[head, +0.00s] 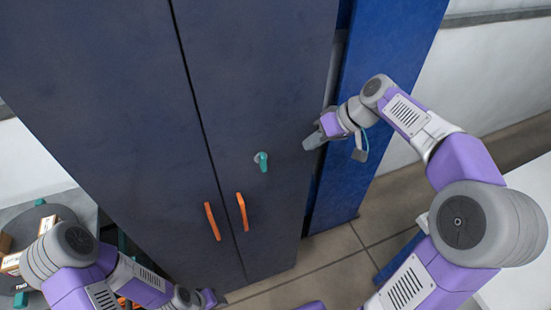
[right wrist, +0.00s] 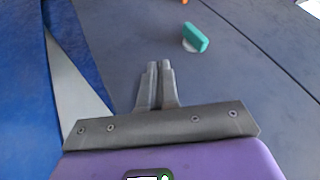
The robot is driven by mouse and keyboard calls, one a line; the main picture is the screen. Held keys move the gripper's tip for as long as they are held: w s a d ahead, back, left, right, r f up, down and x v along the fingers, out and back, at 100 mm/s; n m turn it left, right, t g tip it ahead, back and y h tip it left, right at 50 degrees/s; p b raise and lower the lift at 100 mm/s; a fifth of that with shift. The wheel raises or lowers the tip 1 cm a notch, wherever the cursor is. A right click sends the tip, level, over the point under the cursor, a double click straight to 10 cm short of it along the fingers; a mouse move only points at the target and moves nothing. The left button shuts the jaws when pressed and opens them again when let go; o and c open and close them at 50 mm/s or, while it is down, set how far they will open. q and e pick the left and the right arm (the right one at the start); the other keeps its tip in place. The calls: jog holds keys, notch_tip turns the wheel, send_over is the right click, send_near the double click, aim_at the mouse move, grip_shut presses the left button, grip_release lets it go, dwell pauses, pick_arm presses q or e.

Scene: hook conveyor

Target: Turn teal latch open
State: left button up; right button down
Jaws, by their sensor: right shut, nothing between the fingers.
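The teal latch (head: 262,161) sits on the right door of a dark grey-blue cabinet, above the orange handles. Its lever looks roughly vertical in the head view. It also shows in the right wrist view (right wrist: 196,38), on a pale round base near the top. My right gripper (head: 309,142) is to the right of the latch, near the cabinet's right edge, apart from the latch. In the right wrist view its two fingers (right wrist: 158,66) are together with nothing between them. My left gripper (head: 212,298) is low at the bottom edge, its fingers too unclear to judge.
Two orange handles (head: 212,221) hang on either side of the door seam. A blue panel (head: 385,120) stands to the right of the cabinet. Small boxes (head: 48,225) lie on a surface at the lower left. Tiled floor (head: 325,262) is open below the cabinet.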

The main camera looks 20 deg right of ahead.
aim_at(262, 161)
jog(key=shift+f, duration=0.1)
jog(key=x, duration=1)
jog(key=shift+a, duration=0.25)
jog(key=shift+a+p, duration=0.65)
jog(key=shift+a, duration=1.1)
